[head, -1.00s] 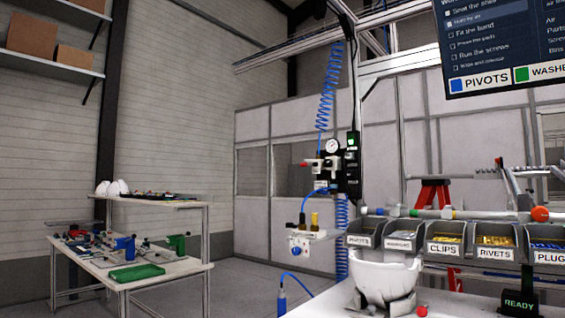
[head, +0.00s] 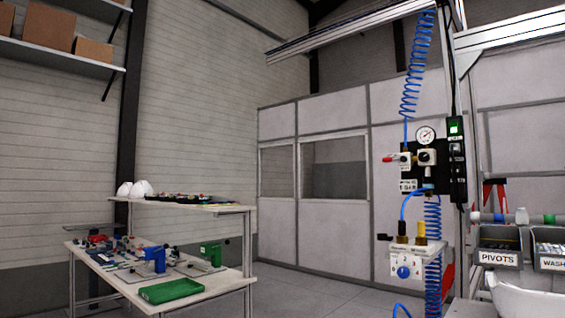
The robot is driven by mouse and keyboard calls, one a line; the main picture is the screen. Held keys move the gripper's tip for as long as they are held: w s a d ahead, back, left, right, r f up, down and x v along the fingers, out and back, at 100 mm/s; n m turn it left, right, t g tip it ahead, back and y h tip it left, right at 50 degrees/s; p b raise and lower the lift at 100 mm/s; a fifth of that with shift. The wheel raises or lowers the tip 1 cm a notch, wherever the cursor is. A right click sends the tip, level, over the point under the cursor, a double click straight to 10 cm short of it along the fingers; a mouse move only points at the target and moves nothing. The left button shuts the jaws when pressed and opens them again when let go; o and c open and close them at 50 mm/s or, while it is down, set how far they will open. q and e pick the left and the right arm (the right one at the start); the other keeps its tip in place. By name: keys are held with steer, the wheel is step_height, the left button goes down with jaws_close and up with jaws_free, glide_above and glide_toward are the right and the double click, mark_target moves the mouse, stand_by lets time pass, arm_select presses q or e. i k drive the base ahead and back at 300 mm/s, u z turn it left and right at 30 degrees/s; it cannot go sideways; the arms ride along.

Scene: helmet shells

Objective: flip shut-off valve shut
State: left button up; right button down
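The air-supply panel (head: 437,166) is a dark plate on the frame post at the right of the head view. A round white pressure gauge (head: 426,134) sits at its top. Left of the gauge is a small valve body (head: 404,160) with a red lever (head: 390,158) that points left, roughly horizontal. It looks like the shut-off valve. A blue hose (head: 405,207) runs down from the panel to a white box with a blue knob (head: 403,272). Neither of my grippers is in view.
A workbench with a green tray (head: 171,291) and blue and green fixtures stands at the left. Bins, one labelled PIVOTS (head: 499,247), and a white helmet shell (head: 527,299) are at the lower right. Open floor (head: 310,287) lies between bench and panel.

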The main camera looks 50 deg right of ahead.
mark_target(404, 158)
steer(key=z, duration=0.1)
steer(key=i, duration=1.7)
steer(key=z, duration=1.6)
steer(key=i, duration=0.8)
steer(key=z, duration=0.85)
